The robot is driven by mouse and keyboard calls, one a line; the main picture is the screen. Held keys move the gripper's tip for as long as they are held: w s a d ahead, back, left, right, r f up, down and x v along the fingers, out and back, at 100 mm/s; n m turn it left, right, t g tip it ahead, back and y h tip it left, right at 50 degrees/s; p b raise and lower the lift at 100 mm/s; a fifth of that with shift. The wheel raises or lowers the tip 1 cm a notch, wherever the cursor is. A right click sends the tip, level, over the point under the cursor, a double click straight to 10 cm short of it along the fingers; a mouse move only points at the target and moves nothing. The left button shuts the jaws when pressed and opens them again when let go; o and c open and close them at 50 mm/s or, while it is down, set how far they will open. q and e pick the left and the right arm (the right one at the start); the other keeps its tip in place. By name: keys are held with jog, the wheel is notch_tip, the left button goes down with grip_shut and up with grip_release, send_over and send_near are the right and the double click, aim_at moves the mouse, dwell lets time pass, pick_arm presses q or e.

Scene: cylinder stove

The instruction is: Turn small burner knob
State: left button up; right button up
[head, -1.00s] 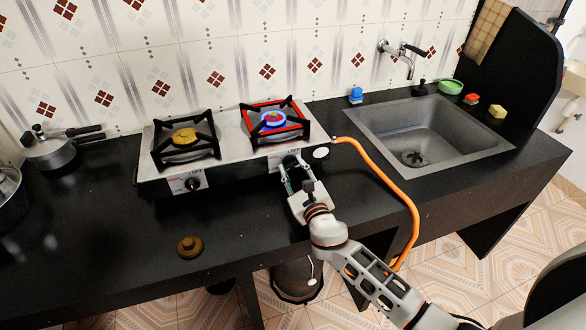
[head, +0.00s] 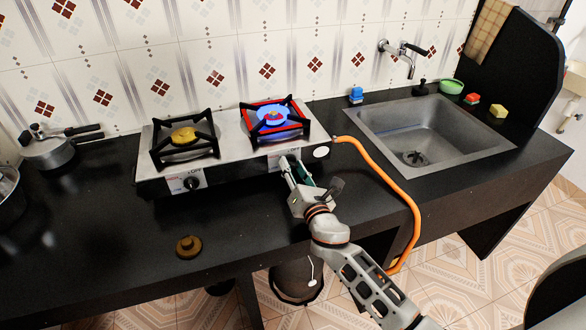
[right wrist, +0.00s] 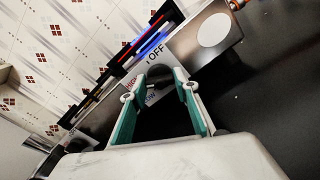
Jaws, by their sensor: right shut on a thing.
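The two-burner stove (head: 228,120) stands on the black counter. Its right burner (head: 272,118) shows a bright blue flame with an orange-red middle under a black grate. My right gripper (head: 292,170) is at the front panel below this burner. In the right wrist view, the black burner knob (right wrist: 159,77) sits between the green-sided fingers of the gripper (right wrist: 160,95), which are shut on it. A label reading OFF (right wrist: 156,52) shows beside the knob. In the head view the gripper hides the knob. My left gripper is not in view.
The left burner (head: 184,136) has a brass cap, no visible flame and its own knob (head: 191,183). An orange hose (head: 390,185) runs from the stove's right end over the counter edge. A brown round piece (head: 189,246) lies on the counter. The sink (head: 425,130) is to the right.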

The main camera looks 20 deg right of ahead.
jog(key=m, duration=0.6)
jog(key=shift+m, duration=0.3)
jog(key=m, duration=0.5)
jog(key=shift+m, duration=0.3)
jog(key=o, duration=1.1)
jog(key=shift+s, duration=0.1)
jog(key=shift+s, duration=0.2)
jog(key=s, duration=1.1)
jog(key=shift+s+d, duration=0.2)
jog(key=shift+s, duration=0.05)
